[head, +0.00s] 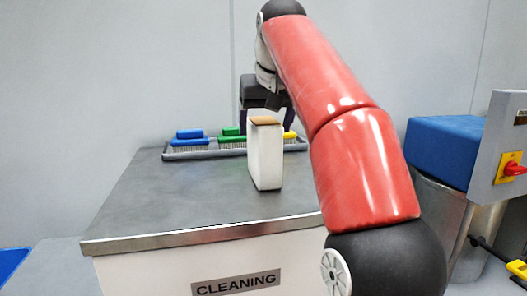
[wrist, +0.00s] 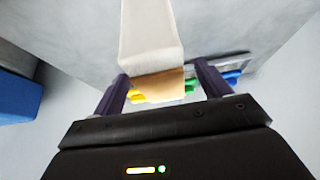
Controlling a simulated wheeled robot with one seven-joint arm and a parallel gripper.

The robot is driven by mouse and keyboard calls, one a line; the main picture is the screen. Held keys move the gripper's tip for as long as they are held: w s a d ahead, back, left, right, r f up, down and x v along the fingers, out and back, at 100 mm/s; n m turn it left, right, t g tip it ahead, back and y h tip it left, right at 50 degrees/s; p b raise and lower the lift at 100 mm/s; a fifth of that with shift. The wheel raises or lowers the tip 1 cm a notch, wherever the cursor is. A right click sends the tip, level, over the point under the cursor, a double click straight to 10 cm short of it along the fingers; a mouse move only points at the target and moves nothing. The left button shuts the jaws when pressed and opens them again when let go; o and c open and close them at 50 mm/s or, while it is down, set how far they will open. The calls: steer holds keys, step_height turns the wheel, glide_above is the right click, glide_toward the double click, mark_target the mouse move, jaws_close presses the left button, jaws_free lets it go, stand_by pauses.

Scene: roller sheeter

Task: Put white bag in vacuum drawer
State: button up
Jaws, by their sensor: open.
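The white bag (head: 265,158) stands upright on the grey top of the cleaning table, with a brown top end (head: 265,120). In the wrist view the bag (wrist: 150,35) reaches in from the top edge, and its brown end (wrist: 160,85) lies between the two dark fingers in the picture. My gripper (wrist: 161,82) is open, with the fingers apart. In the head view it is just above and behind the bag's top, partly hidden by my arm and the bag. Whether the fingers touch the bag cannot be told. No vacuum drawer can be made out.
The cleaning table (head: 180,205) has free room left of and in front of the bag. A grey tray (head: 175,155) with blue, green and yellow brushes lies behind it. At right stands a machine with a blue top (head: 440,148) and a red switch (head: 514,169).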

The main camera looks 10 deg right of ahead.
steer(key=shift+x, duration=1.95)
steer(key=c, duration=1.2)
steer(key=shift+s+r, duration=0.1)
